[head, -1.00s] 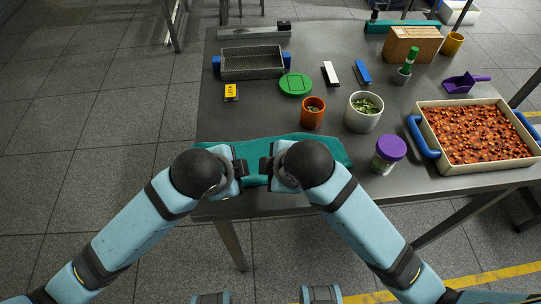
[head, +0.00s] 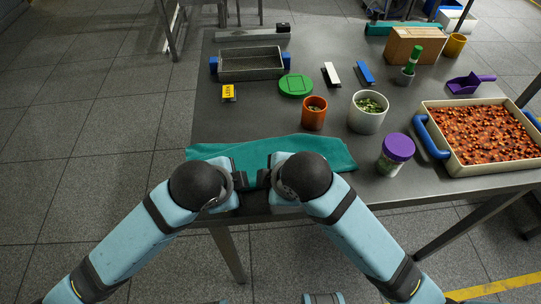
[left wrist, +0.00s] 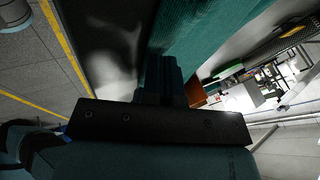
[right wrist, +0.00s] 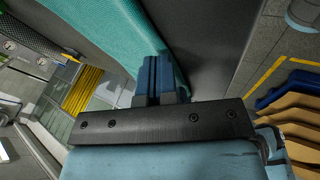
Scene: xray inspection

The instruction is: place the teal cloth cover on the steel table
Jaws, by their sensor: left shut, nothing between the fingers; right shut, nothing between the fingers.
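The teal cloth cover (head: 300,147) lies spread flat on the steel table (head: 240,121), along its front edge. It also shows in the left wrist view (left wrist: 215,32) and in the right wrist view (right wrist: 107,32). My left gripper (head: 241,180) is shut and empty at the cloth's near edge. My right gripper (head: 264,178) is shut and empty close beside it, its fingers facing the left ones. The wrist views show the closed fingers of the left (left wrist: 165,80) and of the right (right wrist: 156,78) next to the cloth. The grippers hide part of the cloth's near edge; contact cannot be told.
Behind the cloth stand an orange cup (head: 314,120) and a white pot (head: 366,122). A purple-lidded jar (head: 396,154) is close to the cloth's right end. A tray of orange pieces (head: 455,172) is at the right. The table's left middle is clear.

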